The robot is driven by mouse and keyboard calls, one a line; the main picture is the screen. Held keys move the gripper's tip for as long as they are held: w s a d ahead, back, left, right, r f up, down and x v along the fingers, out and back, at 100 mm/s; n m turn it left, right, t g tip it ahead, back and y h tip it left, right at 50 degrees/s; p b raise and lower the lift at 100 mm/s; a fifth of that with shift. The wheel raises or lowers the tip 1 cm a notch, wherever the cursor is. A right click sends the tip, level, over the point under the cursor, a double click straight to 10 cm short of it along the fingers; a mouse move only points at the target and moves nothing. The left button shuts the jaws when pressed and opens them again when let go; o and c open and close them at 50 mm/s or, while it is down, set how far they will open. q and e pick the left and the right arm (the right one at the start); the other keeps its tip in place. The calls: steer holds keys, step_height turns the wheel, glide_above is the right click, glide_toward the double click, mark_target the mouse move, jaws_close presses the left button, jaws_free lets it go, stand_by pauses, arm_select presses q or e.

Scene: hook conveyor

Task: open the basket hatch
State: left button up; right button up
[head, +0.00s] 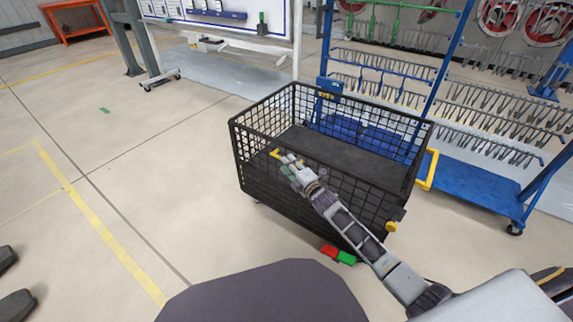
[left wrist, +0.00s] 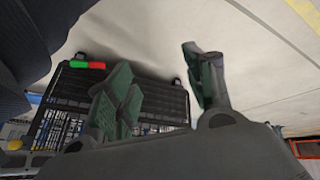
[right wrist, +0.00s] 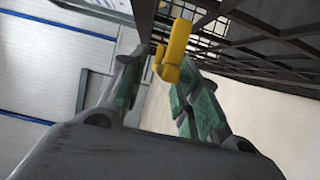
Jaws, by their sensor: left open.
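The black mesh basket (head: 330,150) stands on the floor in the middle of the head view. Its open top shows a dark, empty-looking floor inside. A yellow handle (head: 275,153) is at its near left side, and this handle also shows in the right wrist view (right wrist: 176,50). My right gripper (head: 287,162) is at that handle. In the right wrist view its fingers (right wrist: 152,80) are apart, with the handle between them, close to the right finger. My left gripper (left wrist: 160,80) is open and empty in its wrist view, with the basket beyond it.
Red (head: 329,251) and green (head: 347,258) pedals sit low at the basket's near side. A blue rack with hooks (head: 490,110) and a blue base (head: 470,182) stands behind and right. The floor (head: 130,150) on the left is clear.

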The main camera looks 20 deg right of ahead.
steer(key=shift+x, duration=1.05)
arm_select(q)
steer(key=shift+s+d+f, duration=0.1)
steer(key=shift+s+f, duration=0.1)
steer(key=shift+f, duration=0.35)
steer(key=shift+s+d+f, duration=0.1)
steer(key=shift+s+f, duration=0.05)
steer(key=shift+f, duration=0.35)
steer(key=shift+w+r, duration=0.1)
steer(key=shift+w, duration=0.05)
arm_select(e)
steer(key=shift+c, duration=0.2)
jaws_close()
arm_select(q)
steer(key=shift+w+r, duration=0.25)
steer(key=shift+w, duration=0.1)
